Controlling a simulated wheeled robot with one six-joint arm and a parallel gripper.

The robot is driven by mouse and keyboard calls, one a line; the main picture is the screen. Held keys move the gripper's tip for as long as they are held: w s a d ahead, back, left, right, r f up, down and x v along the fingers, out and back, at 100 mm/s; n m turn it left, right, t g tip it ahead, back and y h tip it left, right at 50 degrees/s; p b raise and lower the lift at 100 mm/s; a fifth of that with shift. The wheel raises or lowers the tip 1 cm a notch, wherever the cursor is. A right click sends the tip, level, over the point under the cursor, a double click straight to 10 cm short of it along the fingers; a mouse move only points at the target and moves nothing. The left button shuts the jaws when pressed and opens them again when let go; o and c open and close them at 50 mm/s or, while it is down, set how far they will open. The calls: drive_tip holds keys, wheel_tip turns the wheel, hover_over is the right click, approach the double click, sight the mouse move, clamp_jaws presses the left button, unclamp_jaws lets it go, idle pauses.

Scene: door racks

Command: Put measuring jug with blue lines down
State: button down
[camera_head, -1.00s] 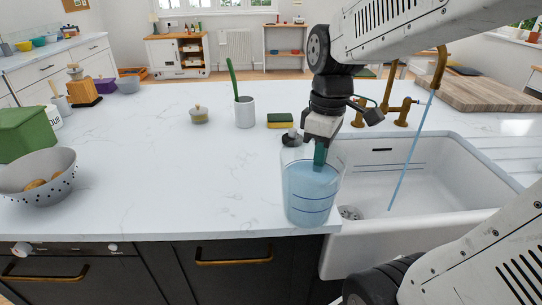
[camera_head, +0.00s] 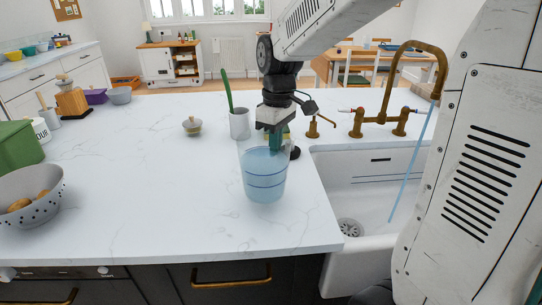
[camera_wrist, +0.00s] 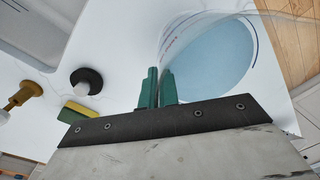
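The measuring jug with blue lines (camera_head: 265,178) is clear, with bluish water in it, and stands upright over the white countertop (camera_head: 130,200), left of the sink. I cannot tell whether its base touches the counter. My gripper (camera_head: 275,142) comes down from above at the jug's far right rim. In the wrist view the green fingers (camera_wrist: 157,88) are close together, with the wall of the jug (camera_wrist: 212,55) between them. The exact contact is hard to see.
The white sink (camera_head: 375,180) lies to the right, with a blue stream falling from the brass tap (camera_head: 414,50). A crock (camera_head: 240,124), a small lidded pot (camera_head: 192,126), a colander (camera_head: 30,195) and a green box (camera_head: 18,146) stand around. The counter left of the jug is clear.

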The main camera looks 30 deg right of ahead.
drive_tip(key=shift+w+a+f, duration=0.1)
drive_tip(key=shift+w+f, duration=0.15)
drive_tip(key=shift+f, duration=0.65)
drive_tip(key=shift+w+a+f, duration=0.1)
drive_tip(key=shift+w+f, duration=0.15)
drive_tip(key=shift+f, duration=0.6)
drive_tip(key=shift+f, duration=0.1)
drive_tip(key=c, duration=1.7)
unclamp_jaws()
drive_tip(key=shift+f, duration=0.1)
